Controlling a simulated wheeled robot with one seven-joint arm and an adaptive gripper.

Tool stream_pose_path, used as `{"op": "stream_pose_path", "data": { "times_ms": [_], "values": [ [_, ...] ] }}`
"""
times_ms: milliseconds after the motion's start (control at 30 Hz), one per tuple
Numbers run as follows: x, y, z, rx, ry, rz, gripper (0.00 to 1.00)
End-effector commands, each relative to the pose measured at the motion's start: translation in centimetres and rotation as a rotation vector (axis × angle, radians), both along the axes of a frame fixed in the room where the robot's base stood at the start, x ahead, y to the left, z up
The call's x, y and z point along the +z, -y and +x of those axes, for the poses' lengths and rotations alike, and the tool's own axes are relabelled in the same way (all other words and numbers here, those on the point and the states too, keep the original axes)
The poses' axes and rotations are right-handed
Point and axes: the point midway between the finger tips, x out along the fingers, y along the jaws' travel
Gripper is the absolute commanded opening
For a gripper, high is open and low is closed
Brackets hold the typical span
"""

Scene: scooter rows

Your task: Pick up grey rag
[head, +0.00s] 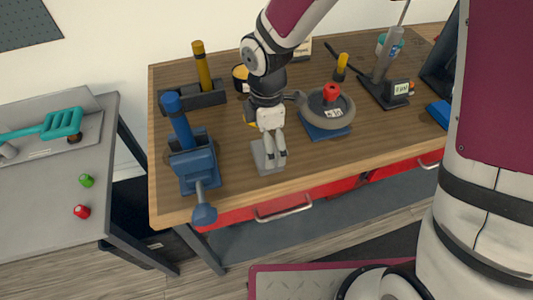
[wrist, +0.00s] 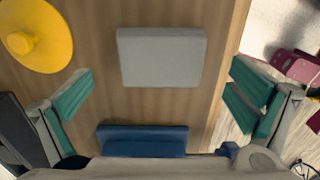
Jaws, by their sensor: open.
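The grey rag (head: 259,157) is a flat, folded-looking rectangle lying on the wooden workbench near its front edge. In the wrist view the whole rag (wrist: 160,57) shows, lying on bare wood. My gripper (head: 276,162) points down over the rag in the head view and hides part of it. In the wrist view my gripper (wrist: 162,95) is open and empty, with green-padded fingers spread wider than the rag. The rag is ahead of the fingers, towards the top of that view. I cannot tell the exact height of the fingertips above it.
A blue vise (head: 194,165) stands left of the rag. A grey round tool with a red knob (head: 331,92) sits on a blue pad to the right. A yellow round thing (wrist: 37,35) is near the rag. Bare wood surrounds the rag; the bench edge is close.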

Motion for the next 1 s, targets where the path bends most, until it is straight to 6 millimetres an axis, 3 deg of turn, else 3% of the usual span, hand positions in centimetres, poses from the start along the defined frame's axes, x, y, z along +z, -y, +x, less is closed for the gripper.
{"op": "stream_pose_path", "data": {
  "times_ms": [200, 467, 500, 667, 1000],
  "values": [
    [-2.7, 0.0, -0.1, 0.0, -0.001, 0.0, 1.0],
    [-3.0, 0.0, -0.1, -0.001, 0.001, 0.001, 1.0],
    [-3.0, 0.0, -0.1, -0.001, 0.001, 0.0, 0.98],
    [-3.0, 0.0, -0.1, -0.001, 0.002, 0.002, 0.61],
    [-3.0, 0.0, -0.1, -0.001, 0.002, 0.001, 0.59]
  ]
}}
